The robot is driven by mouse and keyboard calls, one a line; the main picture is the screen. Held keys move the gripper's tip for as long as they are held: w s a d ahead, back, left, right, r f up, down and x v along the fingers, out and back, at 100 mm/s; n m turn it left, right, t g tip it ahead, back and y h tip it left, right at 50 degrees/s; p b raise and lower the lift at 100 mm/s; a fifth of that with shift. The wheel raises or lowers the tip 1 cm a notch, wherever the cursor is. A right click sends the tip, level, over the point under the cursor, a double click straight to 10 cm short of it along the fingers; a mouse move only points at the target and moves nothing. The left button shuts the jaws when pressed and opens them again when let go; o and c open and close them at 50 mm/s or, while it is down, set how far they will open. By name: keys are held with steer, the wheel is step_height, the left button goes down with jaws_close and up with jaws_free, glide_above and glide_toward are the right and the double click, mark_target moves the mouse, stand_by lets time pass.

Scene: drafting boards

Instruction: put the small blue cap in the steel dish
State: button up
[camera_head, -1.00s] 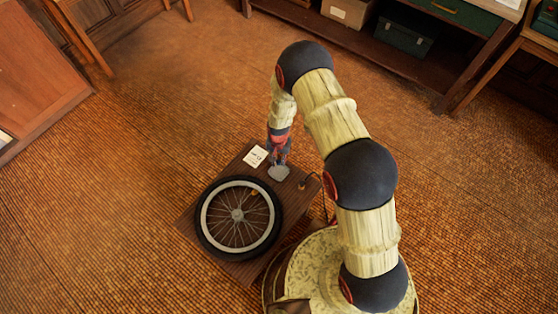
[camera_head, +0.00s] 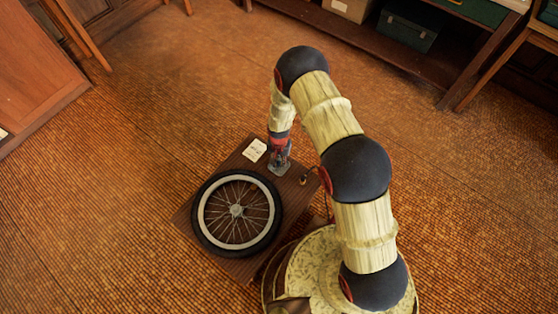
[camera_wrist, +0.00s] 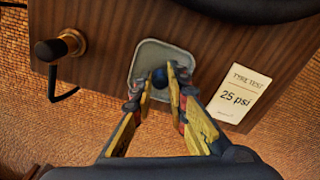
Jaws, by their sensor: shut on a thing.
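The small blue cap (camera_wrist: 160,77) sits between my fingertips in the wrist view, over the steel dish. My gripper (camera_wrist: 160,82) is shut on it. The grey steel dish (camera_wrist: 150,52) is a rounded square lying on the wooden board; its rim shows around my fingers in the wrist view. In the head view my gripper (camera_head: 279,164) points down at the dish (camera_head: 287,171) and covers most of it. The cap is hidden there. I cannot tell whether the cap touches the dish floor.
A spoked wheel with a black tyre (camera_head: 203,235) lies on the wooden board (camera_head: 235,157) beside the dish. A paper card reading "25 psi" (camera_wrist: 238,95) lies on one side of the dish. A valve fitting with a black hose (camera_wrist: 62,47) is on the other side.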

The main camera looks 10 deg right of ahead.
steer(key=shift+f, duration=0.5)
steer(key=o, duration=0.8)
steer(key=shift+r, duration=0.15)
step_height(320, 180, up, 12)
steer(key=shift+f, duration=0.1)
